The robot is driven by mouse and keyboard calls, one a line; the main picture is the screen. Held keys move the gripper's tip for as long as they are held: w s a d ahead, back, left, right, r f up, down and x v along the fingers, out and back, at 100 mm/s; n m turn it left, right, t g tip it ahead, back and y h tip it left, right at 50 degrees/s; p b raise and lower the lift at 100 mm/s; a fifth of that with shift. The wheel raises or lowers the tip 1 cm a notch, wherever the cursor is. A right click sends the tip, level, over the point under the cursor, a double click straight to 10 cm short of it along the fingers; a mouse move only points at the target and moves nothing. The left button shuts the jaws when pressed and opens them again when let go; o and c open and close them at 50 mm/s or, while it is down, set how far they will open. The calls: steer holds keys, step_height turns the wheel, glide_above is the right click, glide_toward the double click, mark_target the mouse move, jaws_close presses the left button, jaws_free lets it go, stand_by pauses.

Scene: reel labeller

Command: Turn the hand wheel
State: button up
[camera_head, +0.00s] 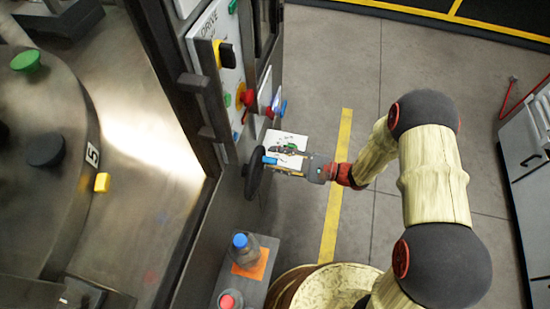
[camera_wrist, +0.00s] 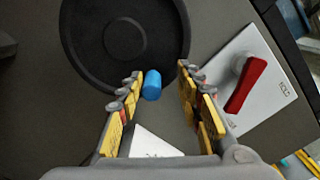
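The hand wheel (camera_head: 254,173) is a dark disc on the side of the machine, seen nearly edge-on in the head view. In the wrist view the hand wheel (camera_wrist: 118,38) is a black round dish with a raised rim. Its blue handle (camera_wrist: 152,84) stands at the lower right of the rim; the head view also shows the blue handle (camera_head: 269,160). My gripper (camera_wrist: 160,85) is open, with its yellow-padded fingers on both sides of the handle. The handle is near the left finger; I cannot tell whether they touch.
A white plate with a red lever (camera_wrist: 246,84) is right of the wheel in the wrist view. The head view shows a DRIVE panel (camera_head: 208,32) with knobs above the wheel. Below is a shelf with a blue-capped bottle (camera_head: 243,250) and a red-capped one (camera_head: 230,299).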

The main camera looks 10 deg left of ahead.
steer(key=d, duration=1.1)
steer(key=shift+s+d, duration=0.3)
steer(key=shift+s, duration=0.15)
steer(key=shift+c, duration=0.2)
